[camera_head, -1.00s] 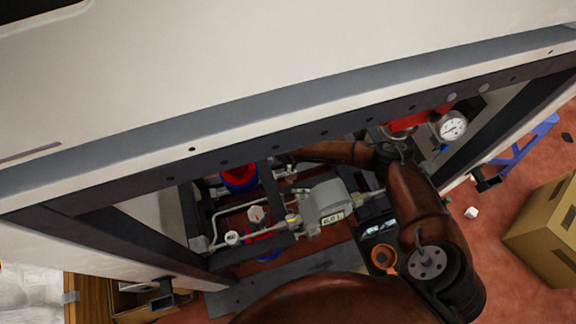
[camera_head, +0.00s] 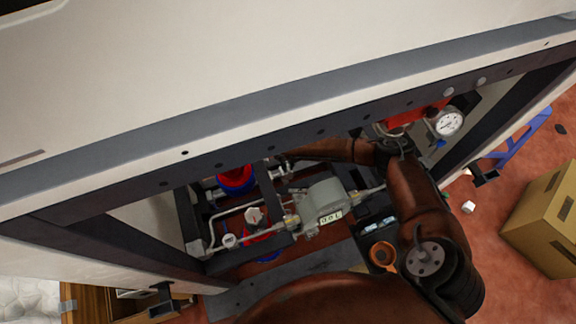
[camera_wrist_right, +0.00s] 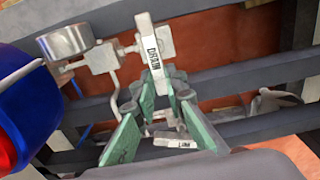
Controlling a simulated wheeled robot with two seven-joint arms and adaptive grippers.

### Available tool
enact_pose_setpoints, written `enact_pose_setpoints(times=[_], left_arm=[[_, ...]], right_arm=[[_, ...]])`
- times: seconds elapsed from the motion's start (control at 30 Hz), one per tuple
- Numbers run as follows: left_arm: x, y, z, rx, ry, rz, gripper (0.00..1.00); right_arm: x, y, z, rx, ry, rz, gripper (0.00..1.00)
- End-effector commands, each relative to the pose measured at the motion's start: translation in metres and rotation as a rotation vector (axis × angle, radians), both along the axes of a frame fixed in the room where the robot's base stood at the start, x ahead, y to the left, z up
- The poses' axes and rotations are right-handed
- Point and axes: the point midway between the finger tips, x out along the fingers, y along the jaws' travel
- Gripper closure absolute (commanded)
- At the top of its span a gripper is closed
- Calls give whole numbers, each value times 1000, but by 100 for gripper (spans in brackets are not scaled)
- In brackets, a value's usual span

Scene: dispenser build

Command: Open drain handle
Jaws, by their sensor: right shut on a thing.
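The drain handle (camera_wrist_right: 152,52) is a pale flat lever with a "DRAIN" label, standing nearly upright in the right wrist view. My right gripper (camera_wrist_right: 162,88) has its green fingers shut on the lower part of this handle. In the head view my right arm reaches in from the lower right, and the right gripper (camera_head: 280,159) is a small dark shape at the pipework, partly hidden by the frame beam. The handle is too small to make out there. My left gripper is not in view.
A grey meter (camera_head: 325,198) sits just below the arm. A red and blue canister (camera_head: 236,179) stands left of the gripper. A pressure gauge (camera_head: 449,122) is at the right. Dark frame beams enclose the space. A cardboard box (camera_head: 545,222) lies outside, at right.

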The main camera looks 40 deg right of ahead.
Motion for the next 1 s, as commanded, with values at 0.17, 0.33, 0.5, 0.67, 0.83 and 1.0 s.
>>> enact_pose_setpoints(times=[0.17,0.33,0.5,0.67,0.83,1.0], left_arm=[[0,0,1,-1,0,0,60],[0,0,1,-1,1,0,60],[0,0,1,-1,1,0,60],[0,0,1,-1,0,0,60],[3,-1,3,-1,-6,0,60],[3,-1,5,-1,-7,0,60]], right_arm=[[-3,0,-2,0,7,3,100],[-3,0,-2,-1,6,2,80],[-2,0,-1,-1,3,1,71],[-1,0,-1,-1,2,0,71],[0,1,0,-1,1,-23,71],[1,4,1,-1,1,-148,71]])
